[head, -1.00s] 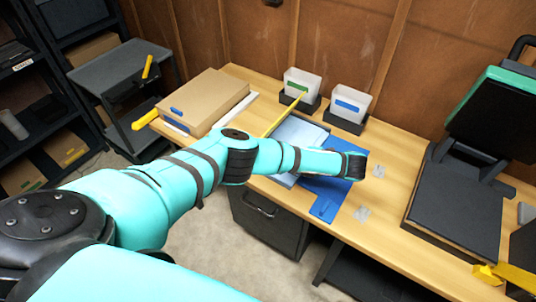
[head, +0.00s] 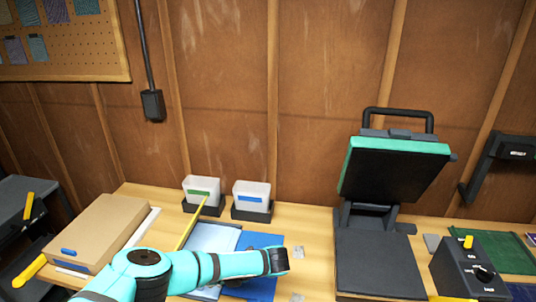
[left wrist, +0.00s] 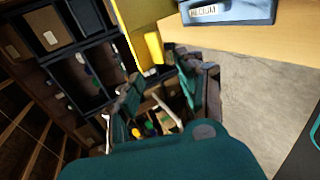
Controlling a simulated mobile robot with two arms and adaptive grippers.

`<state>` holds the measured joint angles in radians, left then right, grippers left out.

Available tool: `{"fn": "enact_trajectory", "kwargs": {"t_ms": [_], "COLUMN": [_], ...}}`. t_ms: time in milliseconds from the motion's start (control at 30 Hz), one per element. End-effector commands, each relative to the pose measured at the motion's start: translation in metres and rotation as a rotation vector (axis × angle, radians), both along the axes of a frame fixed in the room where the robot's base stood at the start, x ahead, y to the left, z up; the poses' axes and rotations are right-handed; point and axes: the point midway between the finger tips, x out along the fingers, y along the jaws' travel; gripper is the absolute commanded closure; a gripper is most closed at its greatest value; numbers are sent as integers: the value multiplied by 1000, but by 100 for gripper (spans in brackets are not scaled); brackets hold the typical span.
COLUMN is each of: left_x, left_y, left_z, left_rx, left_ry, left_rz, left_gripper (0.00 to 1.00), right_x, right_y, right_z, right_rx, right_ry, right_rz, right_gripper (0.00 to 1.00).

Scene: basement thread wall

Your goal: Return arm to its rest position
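My left arm (head: 200,270) comes in low from the left in the head view and lies across the front of the wooden bench. Its black-capped joint (head: 275,261) is over the blue mat (head: 262,241). My right arm and gripper are in neither view.
On the bench stand a cardboard box (head: 98,232), two white bins (head: 202,188) (head: 251,196), a heat press (head: 385,215) with its lid raised and a black control box (head: 468,268). A grey cart (head: 28,212) is at left. The wooden wall (head: 320,110) rises behind.

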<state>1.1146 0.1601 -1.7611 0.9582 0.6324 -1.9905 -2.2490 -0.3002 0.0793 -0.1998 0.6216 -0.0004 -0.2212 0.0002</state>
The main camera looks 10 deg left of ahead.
Motion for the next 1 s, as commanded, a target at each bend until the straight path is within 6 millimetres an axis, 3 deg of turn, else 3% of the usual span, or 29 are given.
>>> {"fn": "enact_trajectory", "kwargs": {"t_ms": [167,333,400,500,600,733,833,1000], "left_x": [-44,-123,-158,-197,-222,-237,-243,-253], "left_y": [-51,-139,-177,-218,-238,-228,-200,-150], "left_z": [-53,-107,-117,-116,-103,-83,-70,-57], "left_rx": [-174,-510,-670,-865,-992,-1042,-1001,-890], "left_ry": [-44,-173,-247,-370,-509,-723,-897,-1135], "left_rz": [5,159,305,591,943,1452,1791,2163], "left_gripper": [62,62,62,62,62,62,62,62], "right_x": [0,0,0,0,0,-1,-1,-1], "right_y": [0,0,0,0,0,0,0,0], "right_z": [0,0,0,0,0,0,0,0], "right_rx": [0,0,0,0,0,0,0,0], "right_ry": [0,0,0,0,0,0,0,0], "right_rz": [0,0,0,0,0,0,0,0], "right_gripper": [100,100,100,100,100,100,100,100]}}
